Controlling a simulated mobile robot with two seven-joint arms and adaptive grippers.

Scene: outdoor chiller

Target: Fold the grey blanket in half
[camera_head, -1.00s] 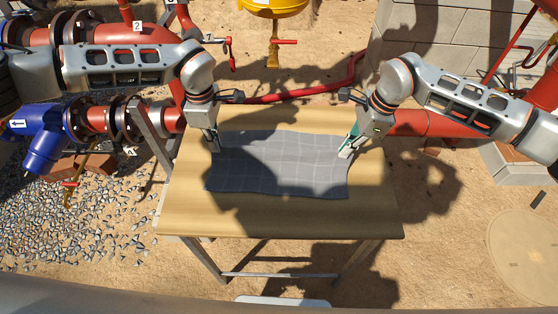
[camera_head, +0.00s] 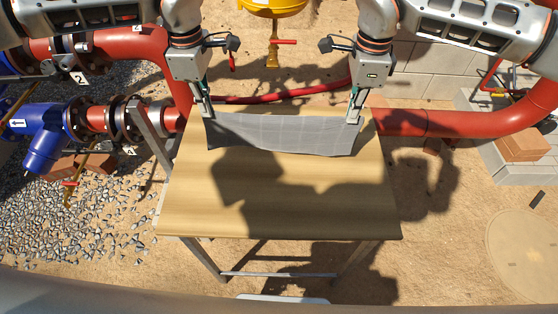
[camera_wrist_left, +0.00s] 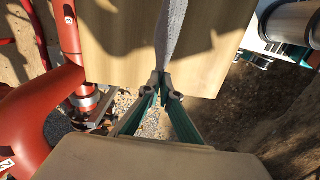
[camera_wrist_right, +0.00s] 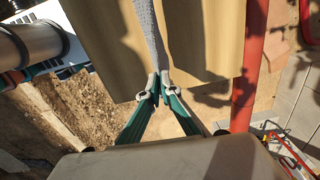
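The grey blanket (camera_head: 282,134) is stretched between my two grippers at the far side of the table. It hangs up from the tabletop as a short, wide band. My left gripper (camera_head: 208,115) is shut on its upper left corner; in the left wrist view the blanket (camera_wrist_left: 172,30) runs away edge-on from the closed fingertips (camera_wrist_left: 161,84). My right gripper (camera_head: 354,118) is shut on its upper right corner; in the right wrist view the blanket (camera_wrist_right: 150,30) leads from the closed fingertips (camera_wrist_right: 158,86). Whether the lower edge touches the table is unclear.
The wooden table (camera_head: 280,205) is bare across its middle and front. Red pipes (camera_head: 420,122) run behind and beside it, with a yellow valve (camera_head: 272,8) beyond the back. A blue pipe fitting (camera_head: 45,140) stands at the left.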

